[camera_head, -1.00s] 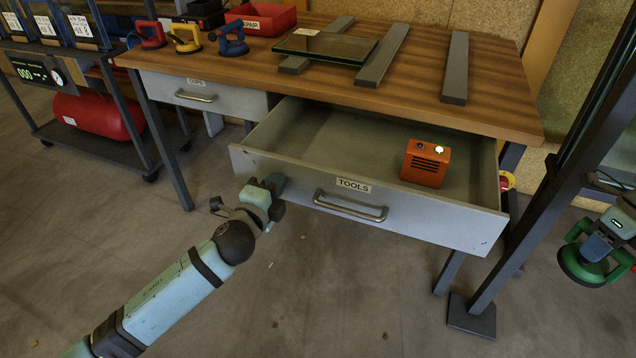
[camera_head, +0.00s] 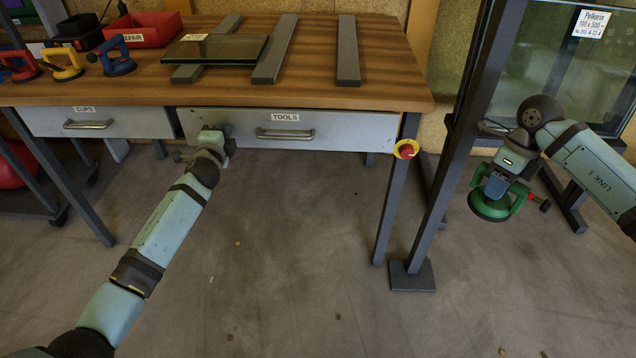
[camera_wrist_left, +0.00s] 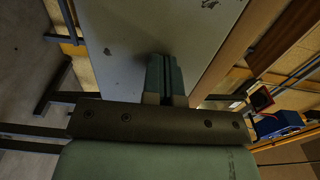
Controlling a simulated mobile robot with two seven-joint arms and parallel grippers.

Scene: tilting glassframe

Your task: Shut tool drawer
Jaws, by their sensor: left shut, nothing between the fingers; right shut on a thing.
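The tool drawer (camera_head: 345,128), a grey front labelled TOOLS with a metal handle (camera_head: 285,134), sits in under the wooden bench top in the head view, and its inside is hidden. My left gripper (camera_head: 214,140) is shut and empty at the left part of the drawer front, left of the handle. In the left wrist view its closed fingers (camera_wrist_left: 165,75) are up against the grey drawer front (camera_wrist_left: 135,30). My right gripper (camera_head: 497,185) is shut on a green suction cup (camera_head: 490,207), held right of the bench beside a dark post.
The closed CUPS drawer (camera_head: 45,122) is to the left. A glass pane (camera_head: 222,47) lies on grey bars on the bench top (camera_head: 380,85). Red, yellow and blue suction cups stand at left. A red emergency button (camera_head: 406,149) is on the bench's right corner.

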